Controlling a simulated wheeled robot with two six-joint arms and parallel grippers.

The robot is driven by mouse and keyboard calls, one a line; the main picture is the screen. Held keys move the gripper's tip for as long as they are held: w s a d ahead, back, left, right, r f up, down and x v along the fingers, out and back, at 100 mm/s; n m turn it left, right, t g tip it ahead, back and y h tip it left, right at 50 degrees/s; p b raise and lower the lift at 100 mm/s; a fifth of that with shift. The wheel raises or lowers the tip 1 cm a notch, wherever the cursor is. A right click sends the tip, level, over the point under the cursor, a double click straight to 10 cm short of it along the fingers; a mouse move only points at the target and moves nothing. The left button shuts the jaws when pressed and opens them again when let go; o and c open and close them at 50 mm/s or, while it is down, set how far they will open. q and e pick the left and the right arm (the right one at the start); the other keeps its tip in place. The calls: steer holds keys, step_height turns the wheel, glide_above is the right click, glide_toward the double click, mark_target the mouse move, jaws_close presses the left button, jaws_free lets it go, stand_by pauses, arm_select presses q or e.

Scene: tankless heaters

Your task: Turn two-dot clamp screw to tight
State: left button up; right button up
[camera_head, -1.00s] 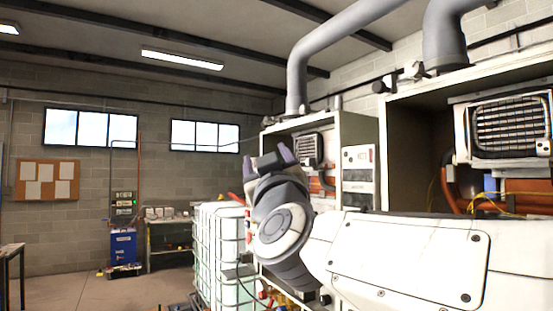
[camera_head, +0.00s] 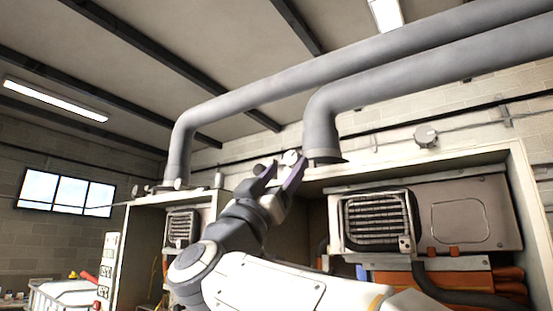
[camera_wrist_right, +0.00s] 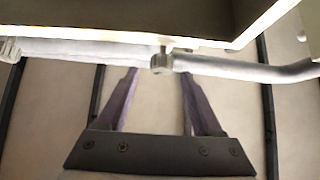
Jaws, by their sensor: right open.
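My right gripper (camera_head: 281,170) is raised near the top edge of the cabinets, its two purple fingers apart and pointing up. A small round light knob (camera_head: 291,157) shows at the tip of its right finger, and another knob (camera_head: 259,169) shows by the left finger. In the right wrist view a small knob-like screw (camera_wrist_right: 162,62) lies between the open fingertips (camera_wrist_right: 160,74), in front of a pale pipe; nothing is gripped. Contact cannot be told. No dots can be made out on any knob, so I cannot tell which is the two-dot clamp screw. My left gripper is out of view.
Grey flue pipes (camera_head: 323,130) rise from the cabinet tops and run off to the right. A heater with a grille (camera_head: 378,222) sits in the open right cabinet. Another knob (camera_head: 426,136) is on the wall at right. The cabinet edge (camera_wrist_right: 120,32) runs close above the fingers.

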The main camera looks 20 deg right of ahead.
steer(key=p+x, duration=0.4)
steer(key=x, duration=0.4)
steer(key=shift+w+r+p, duration=0.15)
steer(key=shift+w+p, duration=0.05)
steer(key=shift+p, duration=0.15)
jaws_close()
